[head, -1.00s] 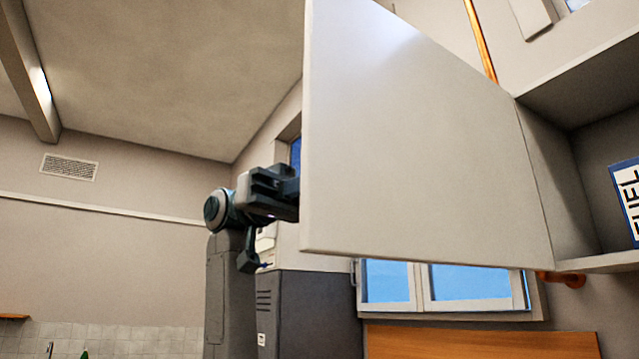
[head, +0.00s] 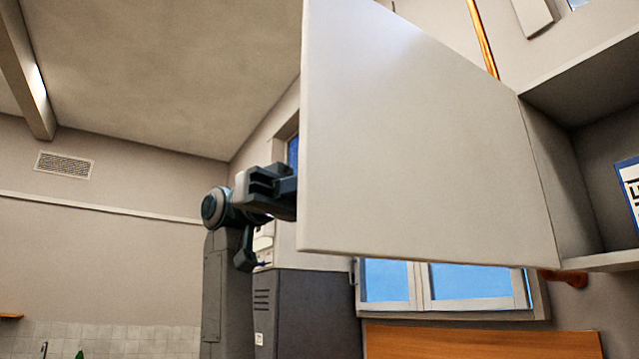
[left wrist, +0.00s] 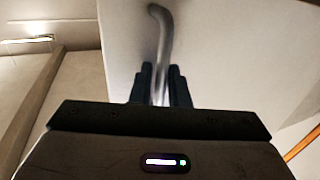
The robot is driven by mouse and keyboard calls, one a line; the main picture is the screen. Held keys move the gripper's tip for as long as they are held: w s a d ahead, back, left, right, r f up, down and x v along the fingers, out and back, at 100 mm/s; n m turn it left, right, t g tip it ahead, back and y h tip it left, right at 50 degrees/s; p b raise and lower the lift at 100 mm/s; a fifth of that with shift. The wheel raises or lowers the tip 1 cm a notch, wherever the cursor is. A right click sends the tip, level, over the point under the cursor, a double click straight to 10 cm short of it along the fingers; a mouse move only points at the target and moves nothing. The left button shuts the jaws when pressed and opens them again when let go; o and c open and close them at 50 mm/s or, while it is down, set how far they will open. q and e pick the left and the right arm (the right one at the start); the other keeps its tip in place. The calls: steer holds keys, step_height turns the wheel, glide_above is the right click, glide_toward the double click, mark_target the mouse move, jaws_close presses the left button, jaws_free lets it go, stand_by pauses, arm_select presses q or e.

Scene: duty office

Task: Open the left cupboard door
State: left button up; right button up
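The light grey cupboard door (head: 420,150) stands swung wide open in the head view, hinged at its right side next to the open cupboard (head: 565,190). My left gripper (head: 285,190) is at the door's free left edge, on its far side, with its fingertips partly hidden behind the door. In the left wrist view, a bent metal handle (left wrist: 160,28) on the door face runs down between the two dark fingers of my left gripper (left wrist: 160,85). The fingers sit close on both sides of the handle and look shut on it. My right gripper is not in view.
A blue-and-white lettered item (head: 629,195) stands inside the cupboard at the right. A window (head: 440,285) and a wooden panel (head: 480,341) are below the door. A dark grey cabinet (head: 310,310) stands behind the arm.

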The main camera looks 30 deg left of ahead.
arm_select(q)
steer(key=w+a+b, duration=0.1)
steer(key=a+b, duration=0.1)
steer(key=a, duration=0.8)
steer(key=shift+w+a, duration=0.2)
steer(key=shift+a, duration=0.15)
